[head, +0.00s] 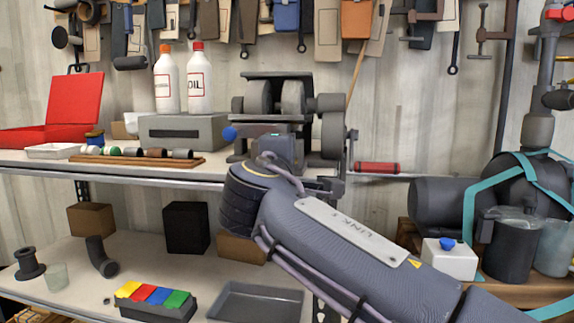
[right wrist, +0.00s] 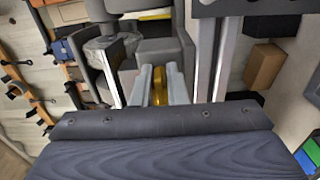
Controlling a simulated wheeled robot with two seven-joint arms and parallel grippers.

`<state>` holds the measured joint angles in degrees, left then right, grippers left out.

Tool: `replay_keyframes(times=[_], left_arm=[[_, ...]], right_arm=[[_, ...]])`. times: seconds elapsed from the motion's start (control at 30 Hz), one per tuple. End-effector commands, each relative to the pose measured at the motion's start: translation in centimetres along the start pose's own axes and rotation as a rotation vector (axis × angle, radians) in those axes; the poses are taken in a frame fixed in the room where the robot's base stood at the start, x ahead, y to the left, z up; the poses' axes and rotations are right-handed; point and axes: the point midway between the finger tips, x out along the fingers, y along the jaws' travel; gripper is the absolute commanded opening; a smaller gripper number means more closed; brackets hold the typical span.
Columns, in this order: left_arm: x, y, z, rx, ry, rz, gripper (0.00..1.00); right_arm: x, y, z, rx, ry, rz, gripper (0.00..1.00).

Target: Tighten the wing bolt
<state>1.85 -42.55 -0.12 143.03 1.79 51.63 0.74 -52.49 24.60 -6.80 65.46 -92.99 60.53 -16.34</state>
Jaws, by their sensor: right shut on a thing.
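A grey bench machine like a grinder (head: 280,105) stands on the worktop. My right arm reaches up from the lower right, with its wrist in front of the machine. In the right wrist view my right gripper (right wrist: 160,74) has its two pale fingers close together against the machine. It is shut on a yellow-gold part, seemingly the wing bolt (right wrist: 158,90), most of which the fingers hide. The bolt does not show in the head view, where my wrist covers that spot. My left gripper is not in view.
A grey box (head: 184,133) with two white bottles on top stands left of the machine. A red toolbox (head: 70,105) is further left. A red-handled tool (head: 377,168) is right of the machine. A lower shelf (head: 150,262) holds bins and blocks.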

Motion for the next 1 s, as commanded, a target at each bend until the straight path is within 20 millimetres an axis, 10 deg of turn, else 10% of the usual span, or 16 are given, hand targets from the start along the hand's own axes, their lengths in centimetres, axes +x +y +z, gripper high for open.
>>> replay_keyframes(times=[0.47,0.57,1.0], left_arm=[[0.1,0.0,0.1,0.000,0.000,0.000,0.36],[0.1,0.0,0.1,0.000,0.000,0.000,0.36],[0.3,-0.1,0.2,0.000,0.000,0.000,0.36]], right_arm=[[0.0,-0.1,0.0,0.010,-0.001,-0.002,0.00],[0.0,-0.1,0.0,0.010,-0.001,-0.002,0.26],[-2.2,-0.1,-0.1,0.010,0.004,0.000,0.27]])
